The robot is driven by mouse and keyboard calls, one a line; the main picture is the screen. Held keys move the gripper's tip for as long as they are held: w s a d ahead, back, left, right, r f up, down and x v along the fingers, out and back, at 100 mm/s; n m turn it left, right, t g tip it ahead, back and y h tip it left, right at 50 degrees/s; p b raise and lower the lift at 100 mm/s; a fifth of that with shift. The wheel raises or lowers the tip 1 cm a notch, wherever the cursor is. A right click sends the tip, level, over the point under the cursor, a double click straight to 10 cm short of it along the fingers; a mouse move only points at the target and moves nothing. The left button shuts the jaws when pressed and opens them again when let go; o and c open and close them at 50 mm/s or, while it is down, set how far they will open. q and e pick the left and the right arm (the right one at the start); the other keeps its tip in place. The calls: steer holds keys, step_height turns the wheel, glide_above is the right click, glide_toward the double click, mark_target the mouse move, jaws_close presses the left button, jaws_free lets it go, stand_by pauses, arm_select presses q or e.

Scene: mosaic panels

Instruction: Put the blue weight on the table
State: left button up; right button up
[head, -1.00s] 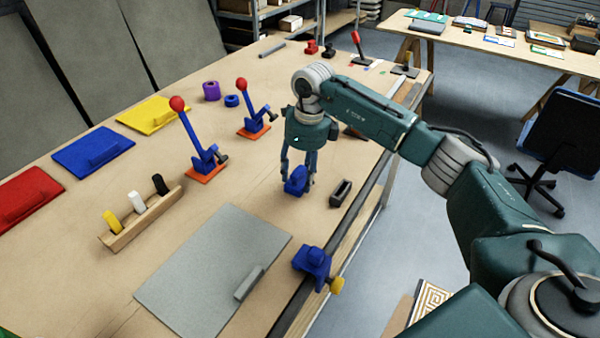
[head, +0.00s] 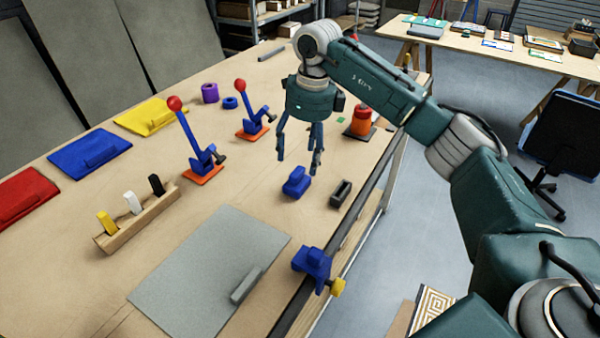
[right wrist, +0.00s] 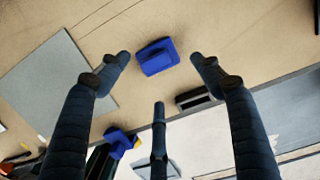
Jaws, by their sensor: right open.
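The blue weight (head: 297,182) is a small blue block resting on the wooden table (head: 262,207), just left of a dark grey holder. In the right wrist view the blue weight (right wrist: 157,57) lies on the bare table surface beyond the fingertips. My left gripper is in neither view.
A dark open holder (head: 341,193) stands right of the weight. A blue clamp (head: 314,262) sits on the table's front edge. A grey panel (head: 215,270) lies nearby. Blue toggle levers with red knobs (head: 200,155) stand to the left. A red-orange container (head: 360,121) stands behind the gripper.

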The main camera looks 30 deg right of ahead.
steer(key=r, duration=0.4)
steer(key=shift+s+d+r+b, duration=0.15)
steer(key=shift+s+r+b, duration=0.1)
steer(key=shift+r+b, duration=0.1)
steer(key=shift+f, duration=0.1)
